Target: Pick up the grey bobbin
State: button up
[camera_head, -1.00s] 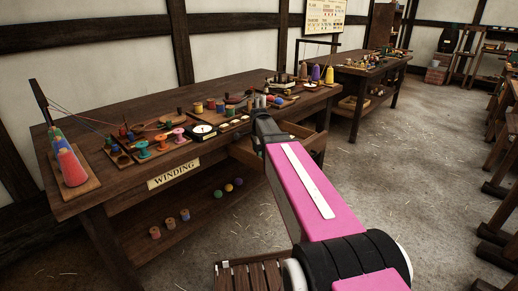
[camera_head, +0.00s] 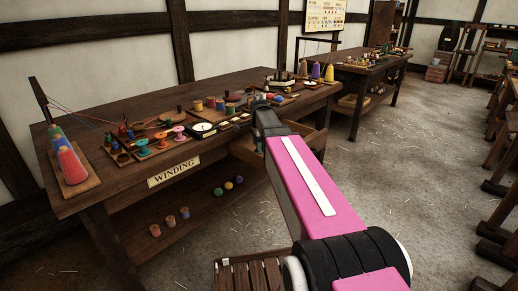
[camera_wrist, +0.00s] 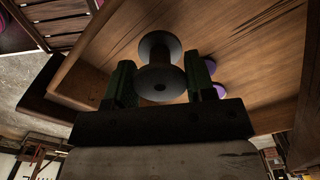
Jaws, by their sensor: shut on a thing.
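The grey bobbin (camera_wrist: 160,48) is a dark spool with two round flanges and a narrower waist. In the wrist view it sits between the two green fingers of my gripper (camera_wrist: 160,70), which is shut on it. Behind it is the wooden inside of an open drawer (camera_wrist: 255,95). In the head view my gripper (camera_head: 262,104) is at the right part of the winding bench, near this open drawer (camera_head: 313,143). My arm hides most of the drawer, and I cannot make out the bobbin there.
The winding bench (camera_head: 105,108) carries coloured spools, a dial (camera_head: 202,129) and cones (camera_head: 72,165) at its left. Purple round things (camera_wrist: 219,90) lie beyond the bobbin in the drawer. A second table (camera_head: 367,70) stands behind.

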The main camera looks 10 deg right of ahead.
jog(key=shift+r, duration=2.55)
